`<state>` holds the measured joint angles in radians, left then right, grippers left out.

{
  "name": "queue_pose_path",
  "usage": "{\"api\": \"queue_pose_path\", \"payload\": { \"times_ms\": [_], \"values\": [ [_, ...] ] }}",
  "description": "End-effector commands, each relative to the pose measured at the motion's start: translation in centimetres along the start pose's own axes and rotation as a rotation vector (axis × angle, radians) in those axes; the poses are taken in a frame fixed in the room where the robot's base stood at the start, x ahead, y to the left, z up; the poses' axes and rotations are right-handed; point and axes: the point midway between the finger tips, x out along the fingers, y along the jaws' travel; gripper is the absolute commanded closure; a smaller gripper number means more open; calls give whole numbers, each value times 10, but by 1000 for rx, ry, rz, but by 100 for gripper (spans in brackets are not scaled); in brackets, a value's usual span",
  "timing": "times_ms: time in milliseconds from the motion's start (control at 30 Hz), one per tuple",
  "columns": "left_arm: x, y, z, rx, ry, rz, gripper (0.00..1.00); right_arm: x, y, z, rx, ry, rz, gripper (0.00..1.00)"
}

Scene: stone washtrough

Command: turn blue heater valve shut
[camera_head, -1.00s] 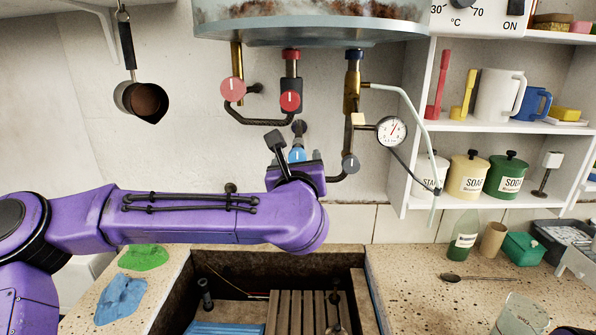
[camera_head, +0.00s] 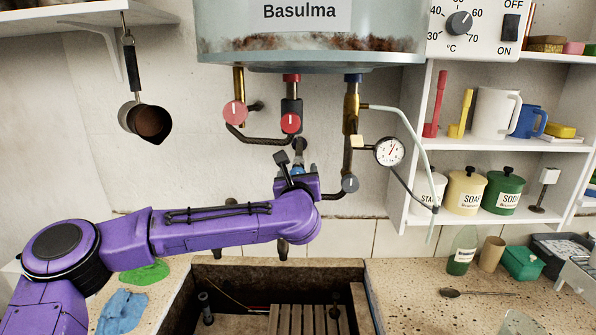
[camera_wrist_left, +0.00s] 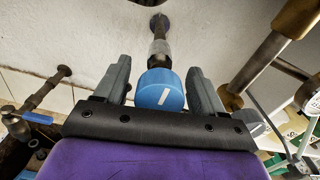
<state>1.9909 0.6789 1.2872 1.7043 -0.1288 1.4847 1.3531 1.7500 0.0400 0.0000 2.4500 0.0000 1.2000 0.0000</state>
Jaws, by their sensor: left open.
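The blue heater valve knob (camera_wrist_left: 160,90) is in the middle of the left wrist view, on a metal stem below a pipe from the wall. A white mark runs slanted across its face. In the head view, only a little of the blue knob (camera_head: 297,169) shows behind my gripper. My left gripper (camera_head: 296,172) is open in front of the heater pipes. In the left wrist view its two grey fingers (camera_wrist_left: 160,78) stand on either side of the knob, with a narrow gap visible on each side. My right gripper is not in view.
The heater tank (camera_head: 310,35) hangs above, with red knobs (camera_head: 235,112) close above left of my gripper. A grey knob (camera_head: 349,183) and a pressure gauge (camera_head: 389,151) are close on the right. The stone trough (camera_head: 215,272) lies below. A blue-handled tap (camera_wrist_left: 36,117) is at lower left.

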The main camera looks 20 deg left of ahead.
Motion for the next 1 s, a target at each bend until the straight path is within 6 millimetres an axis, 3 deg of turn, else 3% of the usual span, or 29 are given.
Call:
{"api": "queue_pose_path", "payload": {
  "times_ms": [67, 233, 267, 667, 1000],
  "values": [
    [0, 0, 0, 0, 0, 0, 30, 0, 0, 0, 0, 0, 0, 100],
    [0, 0, 0, 0, 0, 0, 82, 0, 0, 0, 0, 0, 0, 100],
    [0, 0, 0, 0, 0, 0, 86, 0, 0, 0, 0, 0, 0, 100],
    [-1, 0, -1, 66, -1, -1, 86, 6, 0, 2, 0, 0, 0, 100],
    [-1, 0, -2, 327, -2, -1, 86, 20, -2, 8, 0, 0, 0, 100]
  ]
}}
